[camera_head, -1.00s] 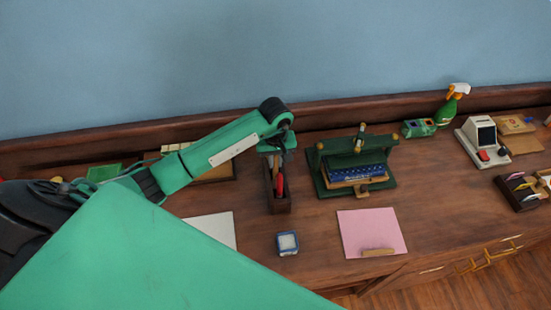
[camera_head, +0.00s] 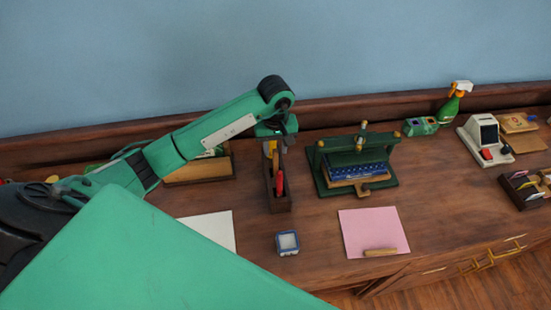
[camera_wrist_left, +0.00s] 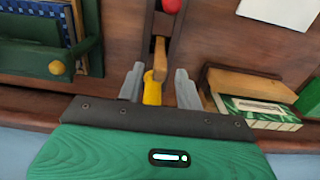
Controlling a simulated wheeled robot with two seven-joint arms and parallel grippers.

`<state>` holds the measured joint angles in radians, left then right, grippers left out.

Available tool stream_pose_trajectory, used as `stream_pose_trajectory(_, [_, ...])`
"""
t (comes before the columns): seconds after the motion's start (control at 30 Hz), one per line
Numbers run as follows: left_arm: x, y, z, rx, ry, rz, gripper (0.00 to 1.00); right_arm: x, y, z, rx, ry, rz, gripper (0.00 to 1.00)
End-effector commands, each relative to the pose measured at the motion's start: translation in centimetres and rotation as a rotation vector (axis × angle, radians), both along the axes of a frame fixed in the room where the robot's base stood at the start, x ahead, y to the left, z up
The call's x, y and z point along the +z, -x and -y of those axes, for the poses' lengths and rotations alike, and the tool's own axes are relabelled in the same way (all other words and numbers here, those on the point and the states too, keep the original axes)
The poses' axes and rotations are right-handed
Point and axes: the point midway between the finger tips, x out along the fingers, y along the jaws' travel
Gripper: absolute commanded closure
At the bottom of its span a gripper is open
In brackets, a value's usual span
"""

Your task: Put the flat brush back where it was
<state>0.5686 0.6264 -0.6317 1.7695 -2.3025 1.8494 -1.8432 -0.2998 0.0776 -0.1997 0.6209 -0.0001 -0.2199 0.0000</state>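A long dark wooden box (camera_head: 268,197) stands on the desk and holds several tools. A piece with a yellow end (camera_head: 270,147) stands at its back end; in the left wrist view it has a tan wooden shaft and a yellow tip (camera_wrist_left: 152,90). I take it to be the flat brush, but its bristles are not visible. My left gripper (camera_wrist_left: 159,88) is just above it, its two grey fingers spread apart on either side with gaps showing. In the head view the left gripper (camera_head: 275,135) is partly hidden by its own wrist. My right gripper is not in view.
A red-handled tool (camera_head: 280,183) is in the same box. A green press (camera_head: 355,160) stands to the right, and a wooden tray (camera_head: 200,172) to the left.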

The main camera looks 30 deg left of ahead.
Motion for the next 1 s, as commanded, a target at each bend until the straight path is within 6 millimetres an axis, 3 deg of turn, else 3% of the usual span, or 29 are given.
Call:
stream_pose_trajectory(0.1, [2.0, -0.1, -0.1, -0.001, -0.001, 0.005, 0.64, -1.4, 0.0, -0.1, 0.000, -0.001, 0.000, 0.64])
stream_pose_trajectory(0.4, [6.0, -0.1, 0.0, 0.000, 0.000, 0.002, 0.64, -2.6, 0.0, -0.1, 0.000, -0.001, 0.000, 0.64])
stream_pose_trajectory(1.0, [6.9, 0.0, 0.0, 0.000, 0.001, -0.001, 0.64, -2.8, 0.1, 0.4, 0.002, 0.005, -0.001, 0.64])
